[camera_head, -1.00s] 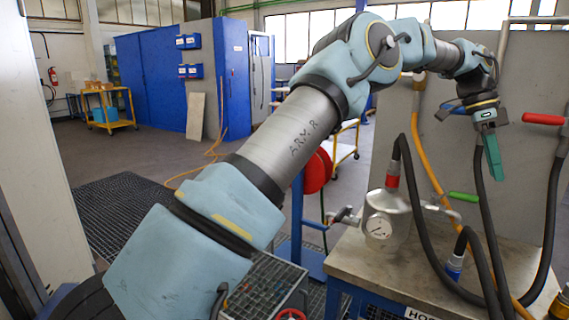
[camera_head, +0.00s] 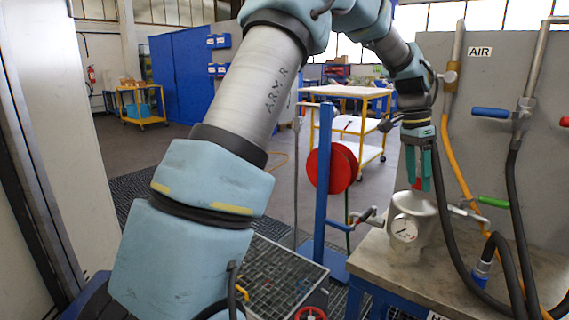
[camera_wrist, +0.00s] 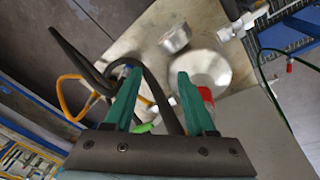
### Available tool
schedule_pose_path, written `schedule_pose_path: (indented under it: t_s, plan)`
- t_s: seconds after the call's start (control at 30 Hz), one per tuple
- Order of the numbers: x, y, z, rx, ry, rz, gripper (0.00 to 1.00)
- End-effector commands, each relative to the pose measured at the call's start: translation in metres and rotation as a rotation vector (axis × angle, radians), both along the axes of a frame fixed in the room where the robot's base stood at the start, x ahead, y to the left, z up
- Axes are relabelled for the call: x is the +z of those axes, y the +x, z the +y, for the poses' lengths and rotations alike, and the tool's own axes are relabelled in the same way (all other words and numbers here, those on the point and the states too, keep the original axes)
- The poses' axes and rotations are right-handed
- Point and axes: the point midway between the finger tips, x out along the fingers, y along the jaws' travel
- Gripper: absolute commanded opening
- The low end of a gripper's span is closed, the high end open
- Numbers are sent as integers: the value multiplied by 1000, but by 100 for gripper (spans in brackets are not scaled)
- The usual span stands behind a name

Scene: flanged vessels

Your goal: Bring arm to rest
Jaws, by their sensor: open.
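My gripper (camera_head: 418,172) hangs pointing down at the end of my arm, over the workbench (camera_head: 375,262) at the right in the head view. Its green fingers stand apart with nothing between them, as the wrist view (camera_wrist: 153,105) also shows. Below the fingers is a metal vessel with a round gauge (camera_head: 404,229). In the wrist view a round pale vessel top (camera_wrist: 200,72) lies just beyond the right finger. A red part (camera_wrist: 207,96) shows beside that finger. I cannot tell how far the fingertips are above the vessel.
A grey panel marked AIR (camera_head: 480,50) stands behind the bench, with a blue-handled valve (camera_head: 491,112), a green-handled valve (camera_head: 493,202) and hanging black hoses (camera_head: 515,200). A red hose reel (camera_head: 332,168) on a blue post stands left of the bench. A yellow trolley (camera_head: 347,92) is behind.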

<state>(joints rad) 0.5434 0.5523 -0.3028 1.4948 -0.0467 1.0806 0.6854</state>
Motion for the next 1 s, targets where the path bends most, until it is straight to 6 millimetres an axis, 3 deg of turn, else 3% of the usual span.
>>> schedule_pose_path:
  t_s: [0.03,0.13,0.23,0.4,0.5,0.6,0.7,1.0]
  plan:
    - [-6,10,41,118,26,-16,56]
    - [-20,18,112,342,60,-42,56]
    - [-34,14,184,567,86,-62,56]
    - [-56,-20,297,943,111,-87,56]
    - [-68,-49,345,1129,114,-92,56]
    - [-77,-74,375,1267,112,-94,56]
    - [-82,-90,390,1344,109,-94,56]
    - [-85,-97,396,1376,108,-93,56]
